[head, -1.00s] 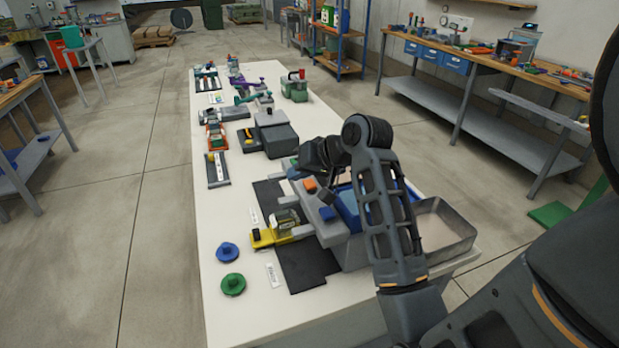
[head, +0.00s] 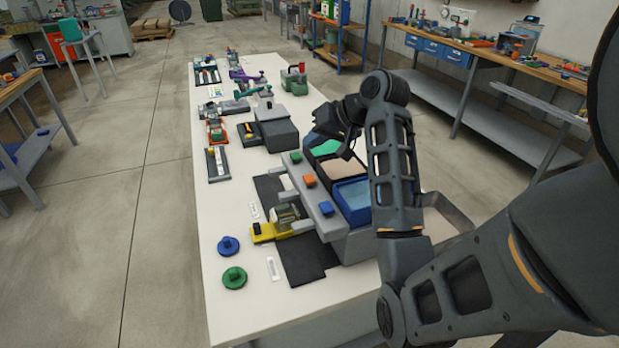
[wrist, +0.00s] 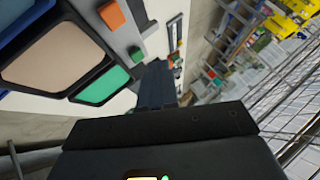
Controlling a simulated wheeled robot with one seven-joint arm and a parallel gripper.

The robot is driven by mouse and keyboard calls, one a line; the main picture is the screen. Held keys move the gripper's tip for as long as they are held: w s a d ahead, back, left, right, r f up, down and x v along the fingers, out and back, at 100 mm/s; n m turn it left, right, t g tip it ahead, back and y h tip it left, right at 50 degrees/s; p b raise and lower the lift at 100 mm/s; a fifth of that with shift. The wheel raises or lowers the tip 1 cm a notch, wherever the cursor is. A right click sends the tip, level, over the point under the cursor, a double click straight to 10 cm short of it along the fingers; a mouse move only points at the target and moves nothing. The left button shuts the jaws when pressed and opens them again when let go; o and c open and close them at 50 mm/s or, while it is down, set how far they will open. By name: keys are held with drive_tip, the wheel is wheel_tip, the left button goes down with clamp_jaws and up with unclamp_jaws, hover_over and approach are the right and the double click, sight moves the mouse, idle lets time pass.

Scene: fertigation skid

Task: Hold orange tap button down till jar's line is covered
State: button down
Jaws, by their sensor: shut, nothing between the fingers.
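The orange tap button (head: 309,180) sits on a grey bar between a green button (head: 296,157) and a blue button (head: 326,208). It also shows at the top of the wrist view (wrist: 112,16), uncovered. The clear jar (head: 287,215) lies below the bar's left side, by a yellow holder (head: 262,236); its line and liquid level are too small to make out. My gripper (wrist: 158,85) is shut and empty. In the head view it is above the tanks, right of and beyond the orange button, apart from it, its tips partly hidden.
Behind the bar are tanks with blue (head: 353,192), peach (head: 336,168) and green (head: 325,148) contents. A blue knob (head: 228,246) and green knob (head: 234,277) lie at the table's left front. A grey box (head: 279,137) stands beyond.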

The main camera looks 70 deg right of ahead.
drive_tip(key=b, duration=0.3)
hover_over(313, 179)
wheel_tip(313, 179, down, 5)
drive_tip(key=shift+d+r, duration=0.1)
drive_tip(key=shift+f+b, duration=0.3)
drive_tip(key=shift+f, duration=0.8)
drive_tip(key=shift+f, duration=0.1)
idle(0.9)
drive_tip(key=shift+f, duration=0.3)
drive_tip(key=shift+f, duration=0.55)
idle(4.3)
